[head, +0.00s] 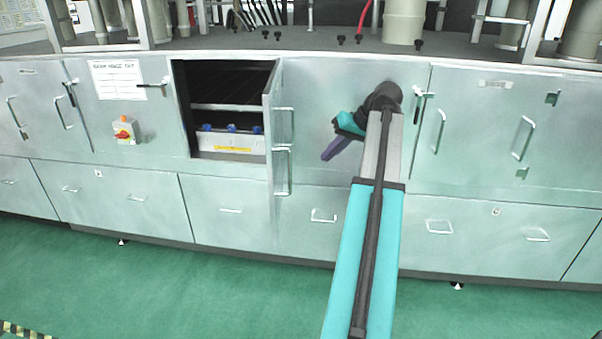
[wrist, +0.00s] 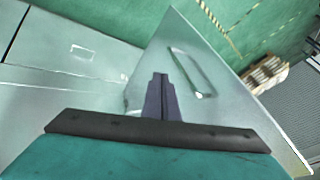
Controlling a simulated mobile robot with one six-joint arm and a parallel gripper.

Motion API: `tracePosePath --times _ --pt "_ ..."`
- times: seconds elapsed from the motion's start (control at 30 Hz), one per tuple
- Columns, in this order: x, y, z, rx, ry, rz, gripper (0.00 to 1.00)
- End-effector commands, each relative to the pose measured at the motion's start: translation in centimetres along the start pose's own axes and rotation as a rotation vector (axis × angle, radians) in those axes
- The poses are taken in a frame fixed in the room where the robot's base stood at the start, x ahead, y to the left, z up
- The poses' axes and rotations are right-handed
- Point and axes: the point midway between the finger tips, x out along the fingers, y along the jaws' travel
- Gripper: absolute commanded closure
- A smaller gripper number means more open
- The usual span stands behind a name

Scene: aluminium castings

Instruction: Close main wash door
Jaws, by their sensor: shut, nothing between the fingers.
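The main wash door (head: 275,105) stands open, swung out from the right side of its opening and seen nearly edge-on in the head view. In the wrist view, the dark fingers (wrist: 160,78) are together in front of the door panel, left of the handle. I cannot tell whether they touch it.
The open compartment (head: 228,105) holds a pale unit with blue caps. A red switch box (head: 124,131) and a paper sign (head: 117,79) are on the panel to the left. Drawers with handles (head: 323,215) run below. Green floor (head: 180,285) in front is clear.

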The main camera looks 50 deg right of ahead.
Motion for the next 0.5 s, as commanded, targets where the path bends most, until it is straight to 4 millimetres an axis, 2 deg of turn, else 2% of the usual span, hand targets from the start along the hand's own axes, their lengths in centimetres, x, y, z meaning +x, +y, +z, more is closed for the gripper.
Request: tracePosePath --times 0.27,0.5 --pt "-0.2 0.9 0.1 0.011 0.005 0.006 1.0" --pt "1.4 1.1 0.2 0.014 0.006 0.007 1.0"
